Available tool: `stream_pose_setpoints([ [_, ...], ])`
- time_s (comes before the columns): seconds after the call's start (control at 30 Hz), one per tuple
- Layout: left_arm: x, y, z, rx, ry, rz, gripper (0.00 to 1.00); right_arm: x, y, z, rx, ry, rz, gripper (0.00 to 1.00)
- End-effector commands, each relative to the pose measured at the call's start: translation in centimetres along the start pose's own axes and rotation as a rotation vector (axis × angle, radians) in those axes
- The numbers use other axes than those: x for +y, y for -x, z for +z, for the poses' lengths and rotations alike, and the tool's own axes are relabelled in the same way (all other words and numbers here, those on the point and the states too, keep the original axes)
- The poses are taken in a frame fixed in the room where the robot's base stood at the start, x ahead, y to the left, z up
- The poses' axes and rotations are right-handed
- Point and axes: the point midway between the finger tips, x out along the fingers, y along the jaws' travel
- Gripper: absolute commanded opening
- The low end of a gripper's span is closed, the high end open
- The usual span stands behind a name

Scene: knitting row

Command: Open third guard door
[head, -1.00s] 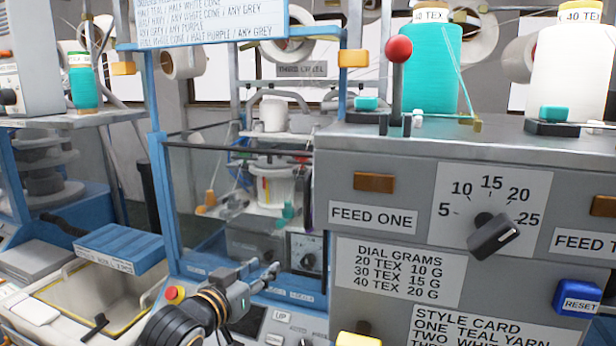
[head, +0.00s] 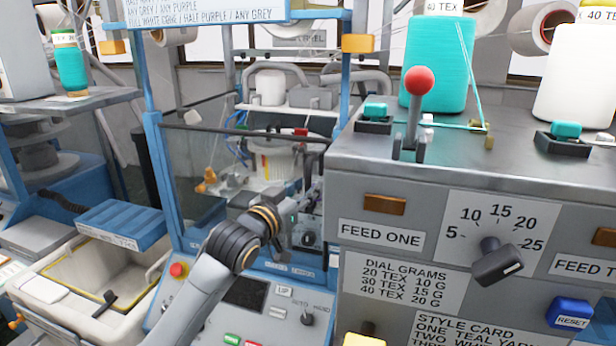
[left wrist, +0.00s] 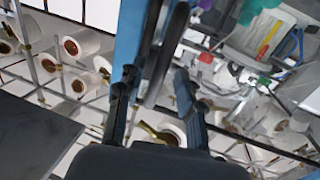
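The guard door is a clear panel (head: 195,165) with a dark top rail, set in a blue frame in the head view. My left gripper (head: 300,203) is at the door's right side, near the grey feed cabinet; my wrist partly hides it. In the left wrist view the two dark fingers of my left gripper (left wrist: 157,98) stand apart. Dark upright bars (left wrist: 160,50) and a blue post (left wrist: 129,40) appear between or just beyond them. I cannot tell whether the fingers touch the bars. The door looks shut. My right gripper is not in view.
The feed cabinet (head: 385,270) stands close on the right, with a red-knobbed lever (head: 418,82) and yarn cones on top. A control panel (head: 245,292) with a red button lies below the door. A bin (head: 95,280) with a blue block (head: 122,224) is at left.

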Motion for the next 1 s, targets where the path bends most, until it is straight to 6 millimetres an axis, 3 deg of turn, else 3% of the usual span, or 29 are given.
stream_pose_setpoints([
  [0.2, 0.0, -1.6, -0.1, 0.001, -0.001, 0.0, 0.36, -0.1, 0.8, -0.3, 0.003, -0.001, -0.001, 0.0],
  [0.5, 0.0, -1.8, 0.1, 0.0, -0.001, 0.0, 0.36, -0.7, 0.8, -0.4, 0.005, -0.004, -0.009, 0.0],
  [0.53, 0.0, -1.8, 0.1, 0.0, -0.001, 0.0, 0.34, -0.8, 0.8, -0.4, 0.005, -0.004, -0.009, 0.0],
  [0.7, 0.0, -1.8, 0.1, 0.0, -0.001, 0.0, 0.0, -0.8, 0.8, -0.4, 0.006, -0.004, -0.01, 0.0],
  [1.0, 0.0, -1.8, 0.1, 0.0, -0.001, 0.001, 0.0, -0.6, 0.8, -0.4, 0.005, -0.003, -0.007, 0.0],
])
